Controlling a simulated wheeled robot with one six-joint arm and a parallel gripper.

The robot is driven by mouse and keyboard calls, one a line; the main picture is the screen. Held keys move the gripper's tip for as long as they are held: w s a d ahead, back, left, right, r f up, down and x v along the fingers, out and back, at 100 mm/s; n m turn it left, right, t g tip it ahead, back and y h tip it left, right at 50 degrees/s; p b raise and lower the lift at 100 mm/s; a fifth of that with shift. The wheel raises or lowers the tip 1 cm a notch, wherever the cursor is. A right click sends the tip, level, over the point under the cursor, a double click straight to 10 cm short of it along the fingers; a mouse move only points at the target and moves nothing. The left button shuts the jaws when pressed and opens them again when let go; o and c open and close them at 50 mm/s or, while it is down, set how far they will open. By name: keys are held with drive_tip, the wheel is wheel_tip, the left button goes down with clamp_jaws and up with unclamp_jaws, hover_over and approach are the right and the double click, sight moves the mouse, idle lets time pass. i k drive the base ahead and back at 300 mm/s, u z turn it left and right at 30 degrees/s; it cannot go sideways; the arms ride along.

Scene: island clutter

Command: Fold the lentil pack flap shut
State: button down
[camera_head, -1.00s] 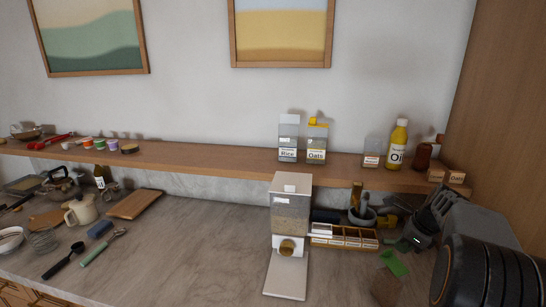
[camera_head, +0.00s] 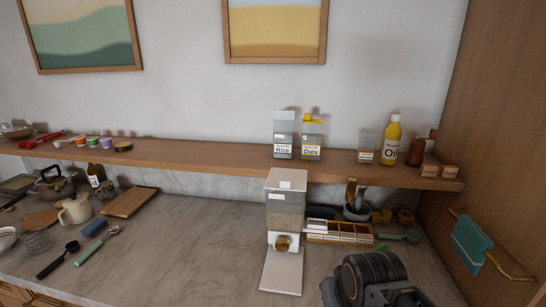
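No pack with a readable lentil label shows. A small bit of green (camera_head: 382,247) shows just above my dark arm, at the front of the divided rack. I cannot tell whether it belongs to the pack, and no flap can be made out. My arm covers the counter below it. My gripper's fingers are not in view; only arm links show at the bottom right.
A grain dispenser (camera_head: 285,215) stands left of my arm, with a divided rack (camera_head: 340,232) behind. A green-handled scoop (camera_head: 400,237) lies right of the rack. The shelf (camera_head: 215,158) holds rice, oats and oil. A teal towel (camera_head: 470,243) hangs at right. Mid-left counter is clear.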

sight(381, 247)
drive_tip(key=u, duration=0.2)
drive_tip(key=k, duration=0.85)
drive_tip(key=z, duration=0.7)
drive_tip(key=i, duration=0.95)
